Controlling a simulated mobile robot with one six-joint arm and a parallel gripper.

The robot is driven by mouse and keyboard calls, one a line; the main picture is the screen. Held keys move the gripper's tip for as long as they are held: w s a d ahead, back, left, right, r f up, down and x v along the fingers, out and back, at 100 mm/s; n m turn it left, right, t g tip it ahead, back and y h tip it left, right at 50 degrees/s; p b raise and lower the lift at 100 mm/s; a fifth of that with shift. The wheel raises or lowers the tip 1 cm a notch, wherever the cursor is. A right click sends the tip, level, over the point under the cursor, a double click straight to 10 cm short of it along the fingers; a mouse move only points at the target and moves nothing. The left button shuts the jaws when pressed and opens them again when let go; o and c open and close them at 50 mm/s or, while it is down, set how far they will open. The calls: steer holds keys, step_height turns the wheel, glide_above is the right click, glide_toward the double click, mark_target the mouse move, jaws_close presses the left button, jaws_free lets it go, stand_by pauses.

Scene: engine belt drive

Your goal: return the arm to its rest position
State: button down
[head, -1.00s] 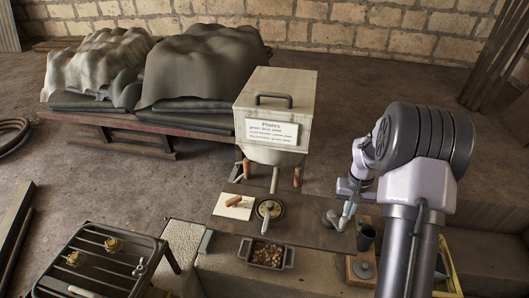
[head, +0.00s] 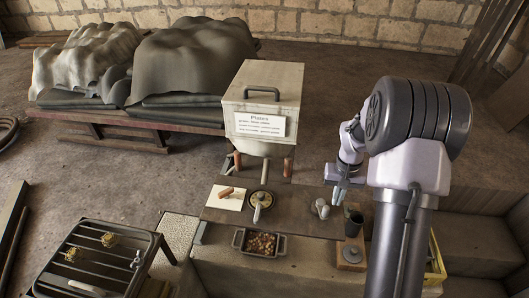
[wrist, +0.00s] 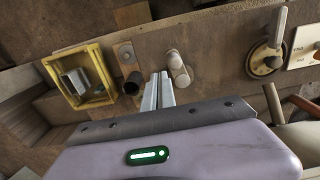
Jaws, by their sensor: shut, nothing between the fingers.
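My arm rises at the right of the head view, with its forearm folded down toward the bench. My gripper (head: 337,198) hangs above the bench's right part, near a grey cylindrical part (head: 322,208). In the wrist view the two fingers of my gripper (wrist: 159,88) lie side by side, shut with nothing between them. The grey part (wrist: 178,68) is beside the fingertips there and looks apart from them. A dark cup (wrist: 132,84) is on the other side of the fingers.
A box labelled "Plates" (head: 262,95) stands behind. A yellow crate (wrist: 57,61) lies beyond the cup. A burner stand (head: 90,262) is front left.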

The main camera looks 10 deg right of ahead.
step_height(320, 180, up, 4)
steer(key=shift+f+p, duration=0.1)
steer(key=shift+p, duration=0.95)
steer(key=s+a+r+t+b, duration=0.2)
steer(key=s+a+r+b, duration=0.1)
steer(key=a+b, duration=0.35)
steer(key=s+a+r+t+b, duration=0.1)
steer(key=s+a+r+b, duration=0.2)
steer(key=a+b, duration=0.35)
steer(key=s+a+f+t+y+b, duration=0.1)
steer(key=s+a+f+b, duration=0.1)
steer(key=s+a+b, duration=0.2)
steer(key=s+a+f+t+y+b, duration=0.1)
steer(key=s+a+f+b, duration=0.1)
steer(key=s+a+b, duration=0.2)
steer(key=s+a, duration=0.3)
steer(key=s, duration=0.4)
steer(key=shift+s+f+t+b, duration=0.15)
steer(key=shift+f+t+b, duration=0.2)
steer(key=shift+t+b, duration=0.05)
